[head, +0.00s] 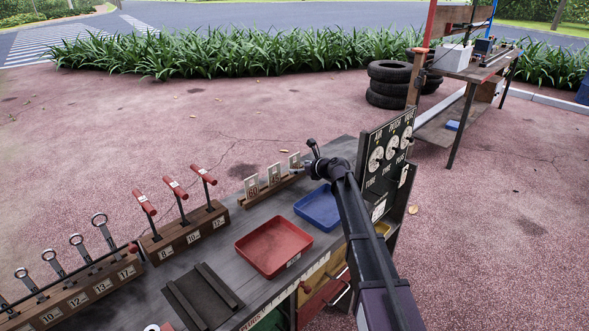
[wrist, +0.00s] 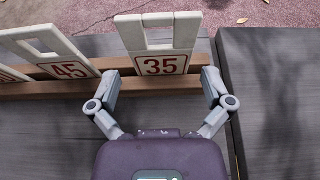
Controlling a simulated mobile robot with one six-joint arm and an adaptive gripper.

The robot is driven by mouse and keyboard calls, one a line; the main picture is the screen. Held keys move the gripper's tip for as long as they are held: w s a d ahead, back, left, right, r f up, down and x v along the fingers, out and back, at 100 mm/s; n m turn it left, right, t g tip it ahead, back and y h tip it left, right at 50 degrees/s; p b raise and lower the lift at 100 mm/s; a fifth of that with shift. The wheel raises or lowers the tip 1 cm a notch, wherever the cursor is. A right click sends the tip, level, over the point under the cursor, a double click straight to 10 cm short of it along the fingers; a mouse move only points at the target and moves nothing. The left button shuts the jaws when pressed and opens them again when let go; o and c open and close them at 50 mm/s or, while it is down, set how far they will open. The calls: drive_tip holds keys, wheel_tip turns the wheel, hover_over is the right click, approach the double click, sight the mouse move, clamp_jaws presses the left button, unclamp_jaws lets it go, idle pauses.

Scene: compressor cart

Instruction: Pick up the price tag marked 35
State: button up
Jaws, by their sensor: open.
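The price tag marked 35 (wrist: 160,65) is a white plate with red digits and a square cut-out at its top. It stands upright in a wooden rack (wrist: 120,87) in the wrist view. In the head view the tag (head: 294,160) is at the rack's right end, partly behind my gripper. My gripper (wrist: 160,82) is open, with one finger on each side of the tag's lower part; I cannot tell whether they touch it. In the head view my gripper (head: 312,158) is at the rack's right end.
The tag marked 45 (wrist: 68,68) leans in the rack just left of it. A tag marked 60 (head: 252,188) stands farther left. A blue tray (head: 302,217) and a red tray (head: 262,268) lie on the bench. A dark dial board (head: 375,150) stands right of my arm.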

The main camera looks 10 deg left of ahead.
drive_tip(key=shift+b+x, duration=0.4)
drive_tip(key=shift+x, duration=1)
drive_tip(key=shift+d, duration=0.1)
drive_tip(key=c, duration=0.7)
